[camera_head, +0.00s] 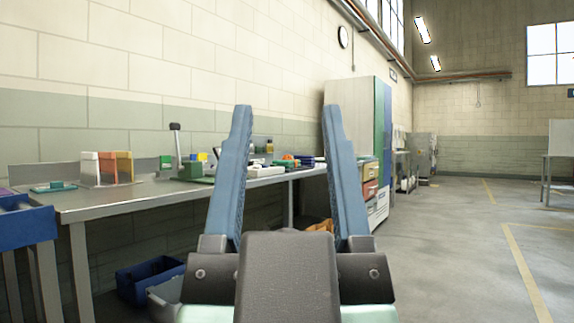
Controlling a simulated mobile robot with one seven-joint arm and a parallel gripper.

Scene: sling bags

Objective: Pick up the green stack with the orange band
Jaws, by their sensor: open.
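My gripper (287,108) is open and empty, its two blue fingers pointing up and forward in the middle of the view. Between the fingers, farther off on the long metal workbench (125,203), lies a small cluster of green and orange items (290,161). It is too small to tell whether this is a green stack with an orange band. A flat teal-green item (54,187) lies at the bench's near left end; I see no orange on it. The gripper is apart from all of these.
A white, orange and brown divider rack (107,168) and a green-based lever device (187,170) stand on the bench. Blue (148,280) and grey bins sit below it. A blue-topped stand (28,224) is at left.

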